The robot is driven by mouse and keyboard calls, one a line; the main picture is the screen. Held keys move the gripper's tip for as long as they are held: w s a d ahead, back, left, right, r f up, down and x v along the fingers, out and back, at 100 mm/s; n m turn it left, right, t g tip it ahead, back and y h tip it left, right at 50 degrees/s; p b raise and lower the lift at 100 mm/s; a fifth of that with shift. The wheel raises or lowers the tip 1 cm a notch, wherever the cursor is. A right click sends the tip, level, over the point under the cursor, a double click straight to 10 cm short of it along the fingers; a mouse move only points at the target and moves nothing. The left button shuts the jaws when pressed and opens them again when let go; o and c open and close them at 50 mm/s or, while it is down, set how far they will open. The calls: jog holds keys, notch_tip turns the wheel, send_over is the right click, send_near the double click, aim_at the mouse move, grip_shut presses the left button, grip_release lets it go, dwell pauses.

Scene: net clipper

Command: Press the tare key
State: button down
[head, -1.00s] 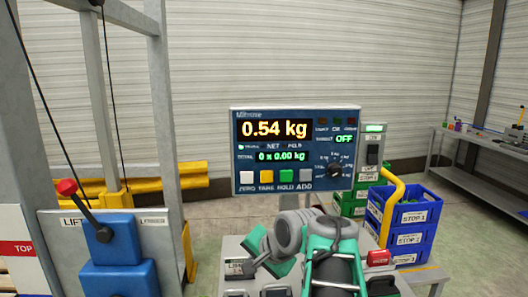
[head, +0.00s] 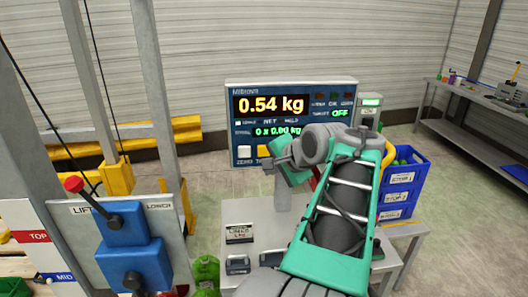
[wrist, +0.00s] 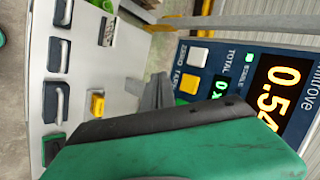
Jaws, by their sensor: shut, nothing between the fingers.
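The weighing display panel (head: 232,119) stands upright on the bench and reads 0.54 kg. Its yellow TARE key (head: 263,151) shows in the bottom row, partly covered by my arm, right of the white ZERO key (head: 244,152). In the wrist view the panel is turned sideways, with the yellow TARE key (wrist: 190,84) below the white ZERO key (wrist: 199,57). My gripper (wrist: 160,92) is shut and empty, its grey fingertips just left of the TARE key in that view. I cannot tell whether they touch it. My arm hides HOLD, ADD and the knob in the head view.
A blue lift lever box (head: 128,240) with a red knob is at left. A grey table (head: 480,97) stands far right.

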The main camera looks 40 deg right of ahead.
aim_at(262, 157)
jog(key=w+d+p, duration=0.1)
jog(key=w+d, duration=0.2)
jog(key=w, duration=0.2)
jog(key=shift+w+d+p, duration=0.15)
jog(key=shift+d+p, duration=0.1)
jog(key=shift+p, duration=0.05)
jog(key=shift+w, duration=0.1)
dwell(1.7)
jog(key=shift+w+d+p, duration=0.25)
jog(key=shift+p, duration=0.05)
jog(key=shift+w+d+p, duration=0.25)
jog(key=shift+w+p, duration=0.05)
dwell(0.6)
jog(key=shift+s+a, duration=0.5)
jog(key=shift+s, duration=0.15)
